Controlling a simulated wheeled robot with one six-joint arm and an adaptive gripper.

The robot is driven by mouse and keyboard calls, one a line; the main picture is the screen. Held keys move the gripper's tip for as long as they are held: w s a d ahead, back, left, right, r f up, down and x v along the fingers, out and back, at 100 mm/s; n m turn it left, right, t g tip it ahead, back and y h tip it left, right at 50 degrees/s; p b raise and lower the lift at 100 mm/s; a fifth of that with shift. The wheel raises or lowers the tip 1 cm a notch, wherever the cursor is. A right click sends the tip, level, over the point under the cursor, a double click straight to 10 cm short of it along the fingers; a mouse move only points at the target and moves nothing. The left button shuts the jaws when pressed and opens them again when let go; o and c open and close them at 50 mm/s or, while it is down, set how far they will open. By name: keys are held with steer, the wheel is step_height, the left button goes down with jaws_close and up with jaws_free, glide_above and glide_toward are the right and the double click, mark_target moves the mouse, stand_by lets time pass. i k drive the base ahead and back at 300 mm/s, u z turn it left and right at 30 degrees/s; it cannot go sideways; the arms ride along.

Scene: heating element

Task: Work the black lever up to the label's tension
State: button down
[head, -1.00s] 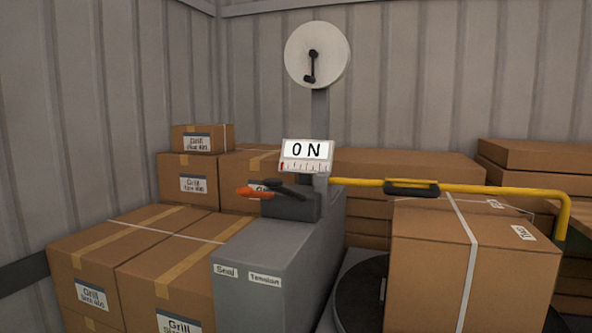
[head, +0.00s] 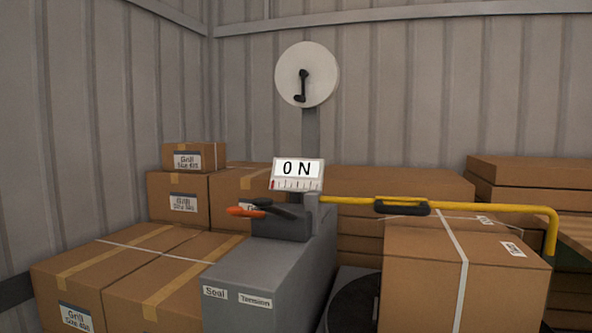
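The black lever (head: 277,211) sits on top of the grey strapping machine (head: 262,275), beside an orange-tipped lever (head: 246,211) that points left. The machine's front carries a "Seal" label (head: 214,292) and a "Tension" label (head: 255,300). Above the levers a gauge display (head: 297,174) reads "0 N", with a scale below and a red mark at its left end. A strapped carton (head: 420,275) stands to the right of the machine. A label (head: 513,249) on its top is too small to read. My gripper is not in view.
A yellow bar (head: 480,206) with a black grip (head: 401,207) runs from the machine across above the carton. A white reel (head: 307,74) with a crank stands behind. Stacked cartons (head: 150,270) fill the left, and more are at the back right.

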mark_target(265, 205)
steer(key=z, duration=0.2)
steer(key=k, duration=0.55)
steer(key=z, duration=0.6)
steer(key=k, duration=0.8)
steer(key=u, duration=0.2)
steer(key=i, duration=0.5)
steer(key=u, duration=0.7)
steer(key=i, duration=1.3)
steer(key=z, duration=0.75)
